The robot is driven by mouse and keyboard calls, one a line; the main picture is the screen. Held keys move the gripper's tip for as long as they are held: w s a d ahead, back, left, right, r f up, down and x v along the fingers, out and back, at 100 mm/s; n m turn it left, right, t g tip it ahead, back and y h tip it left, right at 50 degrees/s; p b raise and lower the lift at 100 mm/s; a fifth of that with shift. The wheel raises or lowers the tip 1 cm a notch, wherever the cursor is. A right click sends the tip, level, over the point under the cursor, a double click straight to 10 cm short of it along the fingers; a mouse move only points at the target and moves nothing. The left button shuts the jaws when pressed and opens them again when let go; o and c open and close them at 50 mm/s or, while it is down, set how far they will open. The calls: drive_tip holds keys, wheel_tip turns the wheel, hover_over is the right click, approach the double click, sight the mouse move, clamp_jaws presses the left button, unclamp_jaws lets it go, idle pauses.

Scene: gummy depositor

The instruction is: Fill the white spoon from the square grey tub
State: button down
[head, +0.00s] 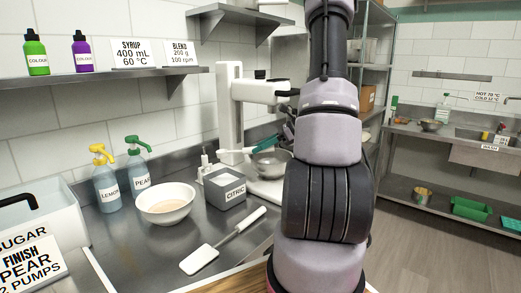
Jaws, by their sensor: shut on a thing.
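The square grey tub (231,203) stands on the steel counter, with a CITRIC label on its front and pale contents at its top. My gripper (279,139) is mostly hidden behind my arm. It appears shut on the white spoon (233,151), whose pale end points left from a teal part near the jaws. The spoon is above and behind the tub in the picture, apart from its contents as far as I can tell. Whether the spoon's bowl holds anything is too small to see.
A white bowl (166,216) stands left of the tub, and a white spatula (200,259) lies in front. A metal bowl (272,162) sits at the white mixer-like machine (230,105) behind. Lemon (107,191) and pear (138,178) pump bottles stand at the left.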

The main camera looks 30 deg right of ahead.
drive_tip(key=a+r+g+h, duration=0.1)
drive_tip(key=h, duration=0.1)
drive_tip(key=w+a+r+g+h, duration=0.1)
drive_tip(key=h, duration=0.1)
drive_tip(key=shift+w+r, duration=0.1)
drive_tip(key=shift+w+a+r+g+h, duration=0.2)
drive_tip(key=shift+a+g+h, duration=0.3)
drive_tip(key=shift+h, duration=0.4)
drive_tip(key=shift+d+g, duration=0.1)
drive_tip(key=shift+g, duration=0.2)
drive_tip(key=shift+d+f, duration=0.1)
drive_tip(key=shift+f, duration=0.7)
wheel_tip(320, 180, down, 6)
drive_tip(key=shift+r, duration=0.15)
